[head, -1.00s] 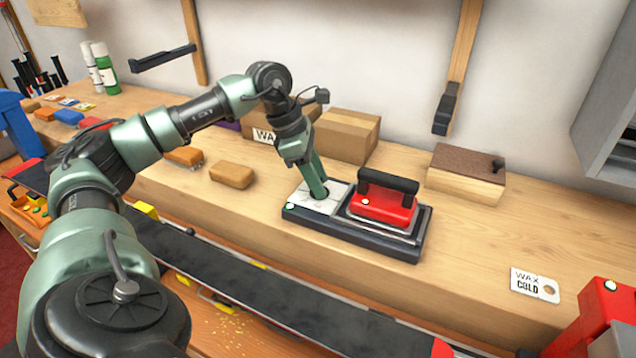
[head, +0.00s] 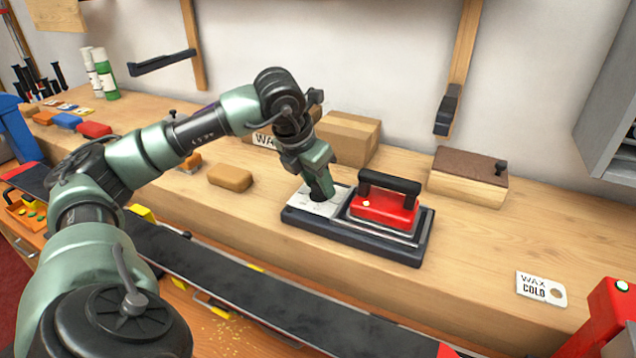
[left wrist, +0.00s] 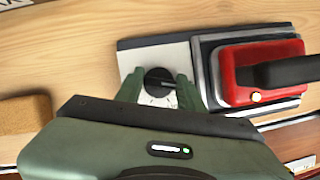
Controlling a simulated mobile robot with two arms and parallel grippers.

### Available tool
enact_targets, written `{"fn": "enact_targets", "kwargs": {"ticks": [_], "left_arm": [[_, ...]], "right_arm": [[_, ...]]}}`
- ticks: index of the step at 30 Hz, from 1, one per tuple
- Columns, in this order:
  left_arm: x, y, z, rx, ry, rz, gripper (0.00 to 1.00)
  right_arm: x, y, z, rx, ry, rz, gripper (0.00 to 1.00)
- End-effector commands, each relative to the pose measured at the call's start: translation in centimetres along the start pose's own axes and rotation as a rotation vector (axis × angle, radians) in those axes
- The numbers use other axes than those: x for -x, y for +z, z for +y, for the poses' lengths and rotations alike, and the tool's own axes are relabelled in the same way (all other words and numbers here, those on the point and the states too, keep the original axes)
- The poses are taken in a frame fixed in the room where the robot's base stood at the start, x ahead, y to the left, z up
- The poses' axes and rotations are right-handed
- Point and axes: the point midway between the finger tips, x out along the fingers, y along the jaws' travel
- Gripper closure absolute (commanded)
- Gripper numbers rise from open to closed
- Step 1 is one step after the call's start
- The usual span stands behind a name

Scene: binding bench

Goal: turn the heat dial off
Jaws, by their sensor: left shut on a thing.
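The heat dial (left wrist: 158,80) is a round black knob on a pale plate (head: 298,205), left of the red iron (head: 383,208), on one dark base (head: 355,243). My left gripper (head: 322,196) points down at the plate and is shut on the dial. In the left wrist view the gripper (left wrist: 160,88) has one green finger on each side of the knob. In the head view the fingers hide the knob. The dial's markings are too small to read. My right gripper is not in view.
Cardboard boxes (head: 347,137) stand behind the base. A tan block (head: 230,177) lies to its left, and a brown-topped wooden block (head: 467,178) stands behind right. A "WAX COLD" tag (head: 541,289) lies to the right on bare bench. A long dark ski (head: 250,285) runs along the front.

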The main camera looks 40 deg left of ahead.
Motion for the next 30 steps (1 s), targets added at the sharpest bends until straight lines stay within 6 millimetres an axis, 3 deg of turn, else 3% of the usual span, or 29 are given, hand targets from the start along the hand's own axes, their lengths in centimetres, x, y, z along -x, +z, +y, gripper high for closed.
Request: {"fn": "enact_targets", "kwargs": {"ticks": [10, 26, 27, 28, 30], "left_arm": [[0.15, 0.17, 0.01, 0.123, 0.051, -0.005, 1.0], [0.14, 0.13, 0.05, 0.143, 0.06, -0.004, 1.0], [0.13, 0.13, 0.04, 0.143, 0.059, -0.004, 0.51], [0.13, 0.12, 0.04, 0.143, 0.059, -0.003, 0.42], [0.1, 0.1, 0.02, 0.142, 0.059, -0.002, 0.4]], "right_arm": [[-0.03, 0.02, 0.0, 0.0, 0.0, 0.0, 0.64], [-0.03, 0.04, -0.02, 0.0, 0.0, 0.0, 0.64], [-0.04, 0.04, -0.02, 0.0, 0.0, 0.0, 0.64], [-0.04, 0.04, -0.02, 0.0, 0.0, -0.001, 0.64], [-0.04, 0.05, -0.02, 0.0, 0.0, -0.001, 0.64]]}}
